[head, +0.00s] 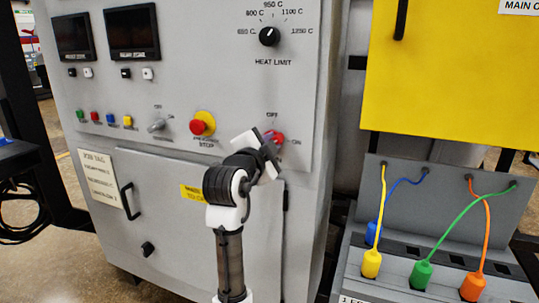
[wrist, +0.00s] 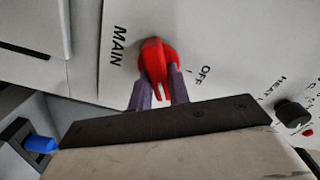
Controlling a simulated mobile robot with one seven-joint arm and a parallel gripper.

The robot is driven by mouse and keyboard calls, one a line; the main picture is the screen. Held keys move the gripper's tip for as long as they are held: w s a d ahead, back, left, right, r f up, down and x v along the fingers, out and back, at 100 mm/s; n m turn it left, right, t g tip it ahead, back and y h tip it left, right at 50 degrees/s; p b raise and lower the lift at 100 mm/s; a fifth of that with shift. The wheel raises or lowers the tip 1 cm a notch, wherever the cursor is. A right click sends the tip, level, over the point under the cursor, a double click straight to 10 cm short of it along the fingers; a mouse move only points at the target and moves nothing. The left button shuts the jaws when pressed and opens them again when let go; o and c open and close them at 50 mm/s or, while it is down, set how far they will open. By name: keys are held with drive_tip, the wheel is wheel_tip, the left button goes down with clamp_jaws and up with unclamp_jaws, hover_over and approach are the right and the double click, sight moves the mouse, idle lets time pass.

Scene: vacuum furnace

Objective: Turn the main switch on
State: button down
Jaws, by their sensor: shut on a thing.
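The red main switch (head: 278,138) is a rotary knob on the front of the grey cabinet, with OFF printed above it and ON to its right. In the wrist view the red knob (wrist: 155,62) shows beside the words MAIN and OFF. My gripper (head: 268,142) is at the knob, partly covering it. In the wrist view its two purplish fingers (wrist: 160,92) stand on either side of the knob's grip, shut on it. I cannot tell exactly which mark the knob points at.
The heat limit dial (head: 269,37) is above. A yellow panel (head: 455,80) and coloured plugs with cables (head: 421,273) stand on the right.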

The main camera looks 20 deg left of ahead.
drive_tip(key=m+b, duration=0.1)
drive_tip(key=m, duration=0.1)
drive_tip(key=m+b, duration=0.2)
drive_tip(key=shift+f, duration=0.3)
drive_tip(key=shift+m+b, duration=0.8)
drive_tip(key=shift+m, duration=0.4)
drive_tip(key=c, duration=1.3)
unclamp_jaws()
drive_tip(key=shift+r, duration=0.1)
drive_tip(key=s+b, duration=0.1)
drive_tip(key=s, duration=0.6)
drive_tip(key=s+b, duration=0.1)
drive_tip(key=s, duration=0.6)
drive_tip(key=shift+a, duration=0.2)
